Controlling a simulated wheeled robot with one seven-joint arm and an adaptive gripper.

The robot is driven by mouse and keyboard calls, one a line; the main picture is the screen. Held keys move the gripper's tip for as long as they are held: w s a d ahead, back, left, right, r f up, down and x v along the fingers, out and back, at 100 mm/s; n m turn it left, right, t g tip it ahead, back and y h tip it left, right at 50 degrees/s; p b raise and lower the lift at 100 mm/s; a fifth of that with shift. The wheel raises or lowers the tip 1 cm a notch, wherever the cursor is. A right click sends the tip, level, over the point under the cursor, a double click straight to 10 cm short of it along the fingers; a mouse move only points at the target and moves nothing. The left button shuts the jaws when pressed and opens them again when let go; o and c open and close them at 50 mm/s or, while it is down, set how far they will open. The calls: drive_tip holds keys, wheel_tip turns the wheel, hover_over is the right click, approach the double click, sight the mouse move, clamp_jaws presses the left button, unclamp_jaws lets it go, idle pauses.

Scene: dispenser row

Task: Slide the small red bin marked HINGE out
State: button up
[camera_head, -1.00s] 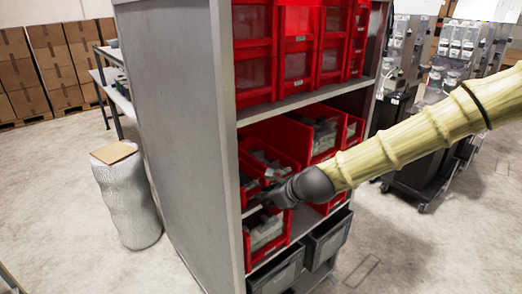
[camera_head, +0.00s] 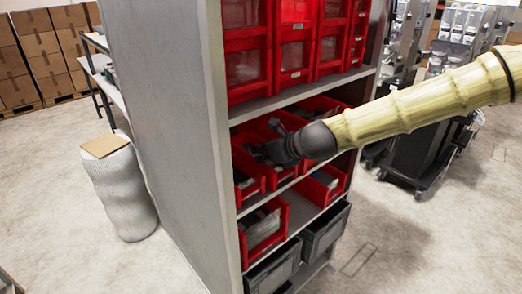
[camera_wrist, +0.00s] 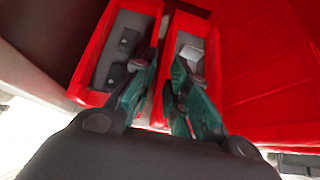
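Small red open-fronted bins sit on the middle shelf, including a front-left bin (camera_head: 250,186), with more on the shelf below, such as the lower red bin (camera_head: 268,243). No HINGE marking can be read, so I cannot tell which bin bears it. My gripper (camera_head: 260,152) is at the front of the middle shelf, over the bins there. In the wrist view its two fingers (camera_wrist: 163,75) are parted. Two narrow red bins lie beyond them, the left bin (camera_wrist: 108,55) with dark parts inside. Whether the fingers touch a bin wall is unclear.
The grey rack side panel (camera_head: 165,120) stands left of the bins. Large red drawers (camera_head: 293,65) fill the shelf above. Dark grey crates (camera_head: 325,235) are at the bottom. A white cylinder with a board (camera_head: 122,185) stands left; the floor in front is clear.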

sight(239, 157)
drive_tip(key=shift+s+a+r, duration=0.25)
drive_tip(key=shift+s+a, duration=0.1)
drive_tip(key=shift+a, duration=0.3)
drive_tip(key=shift+w+a+f, duration=0.3)
drive_tip(key=shift+w+f, duration=0.35)
drive_tip(key=shift+w, duration=0.25)
drive_tip(key=shift+w+a+f+p, duration=0.2)
drive_tip(key=shift+a+f+p, duration=0.15)
drive_tip(key=shift+p, duration=0.1)
drive_tip(key=shift+p+x, duration=1.2)
drive_tip(key=shift+x, duration=2.9)
clamp_jaws()
